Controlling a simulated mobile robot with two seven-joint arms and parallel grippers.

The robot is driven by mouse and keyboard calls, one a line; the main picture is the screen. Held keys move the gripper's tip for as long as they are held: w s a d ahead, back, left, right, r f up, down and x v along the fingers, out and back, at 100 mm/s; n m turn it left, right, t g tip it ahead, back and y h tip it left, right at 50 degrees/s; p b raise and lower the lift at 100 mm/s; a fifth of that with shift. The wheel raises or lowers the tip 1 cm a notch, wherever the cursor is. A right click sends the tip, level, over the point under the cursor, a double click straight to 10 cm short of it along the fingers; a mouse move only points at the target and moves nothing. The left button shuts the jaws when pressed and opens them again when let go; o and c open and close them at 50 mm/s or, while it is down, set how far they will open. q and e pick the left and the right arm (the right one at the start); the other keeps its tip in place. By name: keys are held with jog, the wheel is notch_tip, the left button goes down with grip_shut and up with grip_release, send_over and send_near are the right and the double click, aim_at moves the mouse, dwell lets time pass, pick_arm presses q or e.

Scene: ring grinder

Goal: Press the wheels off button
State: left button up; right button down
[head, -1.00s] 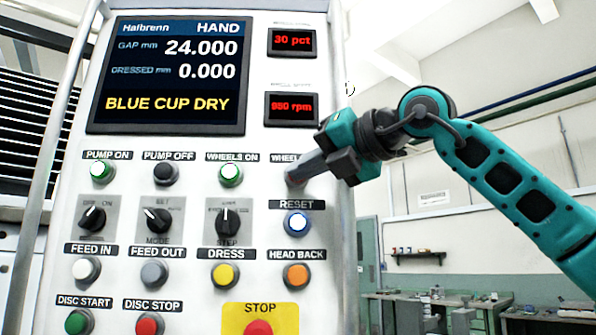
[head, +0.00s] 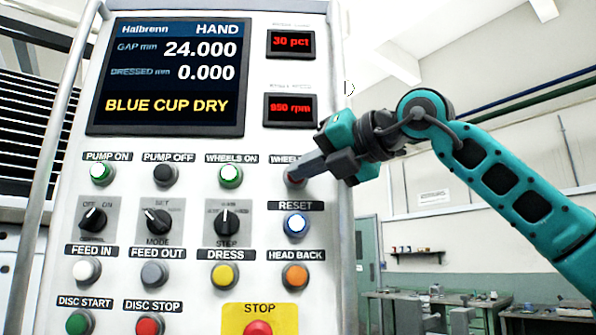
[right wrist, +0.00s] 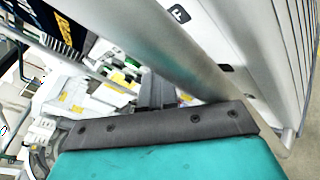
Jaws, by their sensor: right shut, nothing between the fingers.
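The wheels off button (head: 292,180) is at the right end of the panel's top button row. Its label (head: 284,159) is partly covered, with only "WHEEL" readable. My right gripper (head: 298,176) is shut and empty, its fingertips in front of the button and hiding most of it. I cannot tell whether the tips touch it. The wheels on button (head: 231,174), to the left, glows green. In the right wrist view the fingertips and the button do not show. My left gripper is not in view.
The control panel (head: 190,205) carries several other buttons and knobs. The blue-lit reset button (head: 296,224) is just below my right gripper. The screen (head: 170,75) reads BLUE CUP DRY, and the red stop button (head: 258,327) is at the bottom. A rail (head: 52,150) runs along the left edge.

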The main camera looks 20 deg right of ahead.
jog(key=shift+w+d+f, duration=0.1)
jog(key=shift+w, duration=0.05)
jog(key=shift+s+a+f+b, duration=0.25)
jog(key=shift+s+a+b, duration=0.2)
jog(key=shift+b, duration=0.25)
jog(key=shift+s, duration=0.1)
jog(key=s+b, duration=0.1)
jog(key=s, duration=0.1)
jog(key=s+a+b, duration=0.1)
jog(key=s, duration=0.2)
jog(key=shift+b, duration=0.35)
